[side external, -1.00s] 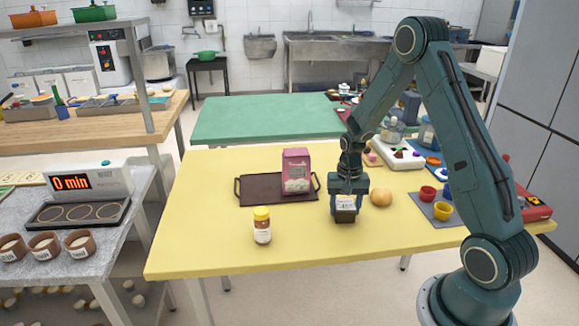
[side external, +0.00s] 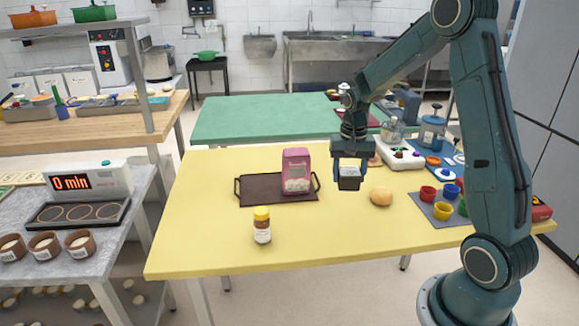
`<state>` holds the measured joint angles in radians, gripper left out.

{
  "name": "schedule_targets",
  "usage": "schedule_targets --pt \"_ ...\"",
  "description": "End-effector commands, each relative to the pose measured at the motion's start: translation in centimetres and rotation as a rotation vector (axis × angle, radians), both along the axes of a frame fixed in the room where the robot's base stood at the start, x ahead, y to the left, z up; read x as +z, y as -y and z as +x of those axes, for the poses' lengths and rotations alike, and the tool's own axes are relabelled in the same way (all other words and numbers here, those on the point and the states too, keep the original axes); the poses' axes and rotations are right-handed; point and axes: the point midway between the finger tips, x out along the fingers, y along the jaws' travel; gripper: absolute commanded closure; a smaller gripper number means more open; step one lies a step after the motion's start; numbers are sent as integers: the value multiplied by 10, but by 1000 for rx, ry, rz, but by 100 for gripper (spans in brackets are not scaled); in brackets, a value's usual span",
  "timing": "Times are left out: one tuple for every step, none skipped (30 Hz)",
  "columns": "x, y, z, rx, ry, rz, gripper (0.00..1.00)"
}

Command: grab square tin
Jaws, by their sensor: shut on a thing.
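The square tin (side external: 349,183) is a small dark box with a pale label on its upper part. My gripper (side external: 349,175) points down and is shut on the tin, with a finger on each side of it. The tin hangs above the yellow table (side external: 330,245), to the right of the pink bag and up and left of the round bun. The tin's far side is hidden.
A dark tray (side external: 262,192) bears a pink bag (side external: 297,170). A yellow-capped jar (side external: 262,226) stands near the front. A bun (side external: 381,196) and coloured cups (side external: 443,201) lie to the right. The table's front middle is clear.

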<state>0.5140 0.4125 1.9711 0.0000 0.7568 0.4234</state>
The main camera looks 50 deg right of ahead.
Motion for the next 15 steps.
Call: schedule_targets --pt "13 1 1 0 6 -3 74" --pt "20 1 1 0 6 -3 74" --pt "28 1 1 0 5 -3 74" --pt "34 0 1 0 5 -3 74" --pt "40 0 1 0 4 -2 74" --pt "47 1 1 0 5 -3 74" --pt "52 0 1 0 4 -2 74" --pt "57 0 1 0 4 -2 74" --pt "62 0 0 0 3 -2 74" --pt "66 0 1 0 3 -1 74" --pt "70 0 0 0 2 -1 74" --pt "74 0 0 0 3 -2 74" --pt "77 0 0 0 2 -1 74" --pt "79 0 0 0 1 0 74" --pt "82 0 0 0 2 -1 74"
